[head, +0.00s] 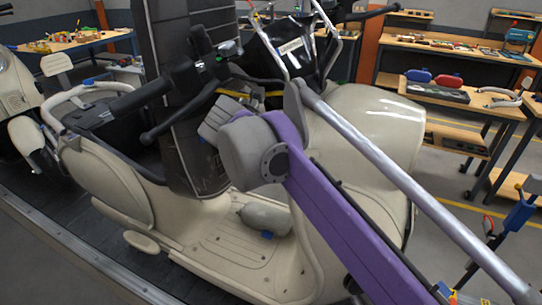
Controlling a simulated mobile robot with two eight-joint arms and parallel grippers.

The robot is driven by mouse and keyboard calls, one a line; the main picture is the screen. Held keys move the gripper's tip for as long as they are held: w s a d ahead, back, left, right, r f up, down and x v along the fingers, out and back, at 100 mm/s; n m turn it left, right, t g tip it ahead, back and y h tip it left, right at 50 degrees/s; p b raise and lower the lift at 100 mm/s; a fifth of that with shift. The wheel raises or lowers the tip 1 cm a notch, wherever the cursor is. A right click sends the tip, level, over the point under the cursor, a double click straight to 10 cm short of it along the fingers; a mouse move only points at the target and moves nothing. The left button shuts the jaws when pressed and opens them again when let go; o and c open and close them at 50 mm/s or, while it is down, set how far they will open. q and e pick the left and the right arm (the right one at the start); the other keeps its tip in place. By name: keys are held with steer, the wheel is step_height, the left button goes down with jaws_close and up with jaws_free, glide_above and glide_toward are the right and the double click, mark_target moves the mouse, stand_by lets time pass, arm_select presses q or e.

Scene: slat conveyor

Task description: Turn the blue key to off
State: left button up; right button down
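A cream scooter (165,215) stands on the conveyor, its black handlebar grip (140,98) pointing left. I cannot make out the blue key for certain; the area below the handlebar is largely covered by my arm. A small blue piece (267,235) shows by a rounded pale object on the footboard, but I cannot tell what it is. My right arm, purple with a grey joint, comes in from the lower right and reaches in front of the scooter's front. Its finned grey end lies just below the handlebar; the fingertips cannot be made out. My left gripper is not in view.
A tall black ribbed upright (180,50) rises behind the handlebar. A wooden shelf bench (446,94) with blue and red items stands at the right, and another bench (105,38) at the back left. Part of another scooter (15,90) is at the left edge.

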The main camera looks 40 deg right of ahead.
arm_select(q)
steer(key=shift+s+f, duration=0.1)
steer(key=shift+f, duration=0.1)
arm_select(e)
steer(key=shift+d+f, duration=0.1)
steer(key=shift+f, duration=0.2)
stand_by(0.3)
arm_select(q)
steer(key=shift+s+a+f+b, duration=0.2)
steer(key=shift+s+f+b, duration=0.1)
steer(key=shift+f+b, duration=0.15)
arm_select(e)
steer(key=shift+f, duration=0.6)
stand_by(0.5)
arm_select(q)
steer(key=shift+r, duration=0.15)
arm_select(e)
steer(key=shift+s+a+r, duration=0.1)
steer(key=shift+a, duration=0.1)
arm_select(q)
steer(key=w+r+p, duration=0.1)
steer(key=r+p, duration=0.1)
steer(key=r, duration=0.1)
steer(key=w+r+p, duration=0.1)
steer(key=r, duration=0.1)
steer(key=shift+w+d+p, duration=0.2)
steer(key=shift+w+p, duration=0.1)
arm_select(e)
steer(key=v, duration=0.8)
steer(key=shift+r, duration=0.5)
